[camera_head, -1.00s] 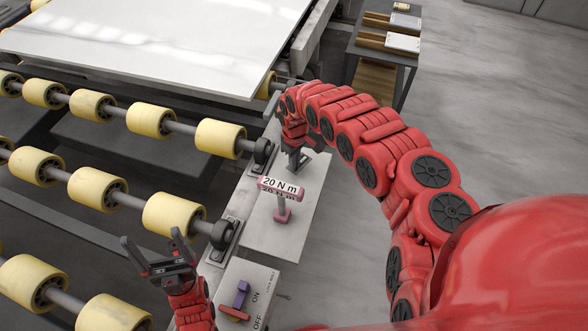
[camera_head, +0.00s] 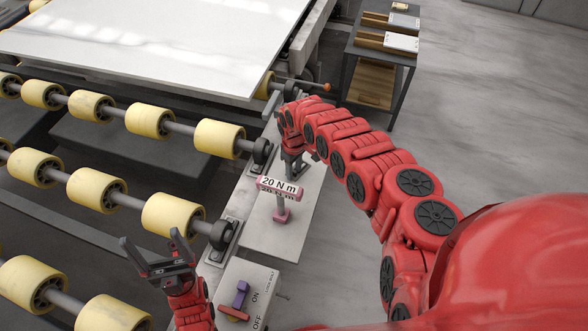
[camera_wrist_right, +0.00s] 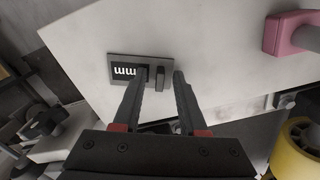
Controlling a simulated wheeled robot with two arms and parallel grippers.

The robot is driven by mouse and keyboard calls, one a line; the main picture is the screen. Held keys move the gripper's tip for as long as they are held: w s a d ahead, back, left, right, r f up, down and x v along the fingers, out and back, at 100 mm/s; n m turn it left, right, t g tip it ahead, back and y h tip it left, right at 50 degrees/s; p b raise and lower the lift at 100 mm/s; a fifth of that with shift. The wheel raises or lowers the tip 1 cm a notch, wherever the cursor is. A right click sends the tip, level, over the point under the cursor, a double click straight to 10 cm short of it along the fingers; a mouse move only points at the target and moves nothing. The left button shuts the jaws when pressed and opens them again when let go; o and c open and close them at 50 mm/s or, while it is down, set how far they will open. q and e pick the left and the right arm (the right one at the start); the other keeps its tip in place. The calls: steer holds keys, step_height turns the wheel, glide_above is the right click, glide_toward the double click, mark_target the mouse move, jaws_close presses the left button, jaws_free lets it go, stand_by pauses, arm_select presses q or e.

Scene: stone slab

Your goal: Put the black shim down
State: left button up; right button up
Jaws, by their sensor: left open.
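In the head view my right gripper (camera_head: 295,166) is low over the far end of the pale slab, and the shim cannot be made out there. My left gripper (camera_head: 157,257) is open and empty at the lower left.
A pink "20 N m" tool (camera_head: 281,187) stands on the pale slab (camera_head: 262,238) near my right gripper. An ON/OFF switch box (camera_head: 243,297) is nearer. Yellow rollers (camera_head: 172,215) fill the left; a white stone slab (camera_head: 150,45) lies behind. A shelf (camera_head: 375,75) stands farther back.

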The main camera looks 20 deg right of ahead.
mark_target(294, 171)
steer(key=shift+r, duration=0.1)
steer(key=shift+r, duration=0.2)
steer(key=shift+w+r, duration=0.1)
steer(key=shift+r, duration=0.2)
step_height(294, 171, up, 11)
stand_by(0.3)
steer(key=shift+r, duration=0.1)
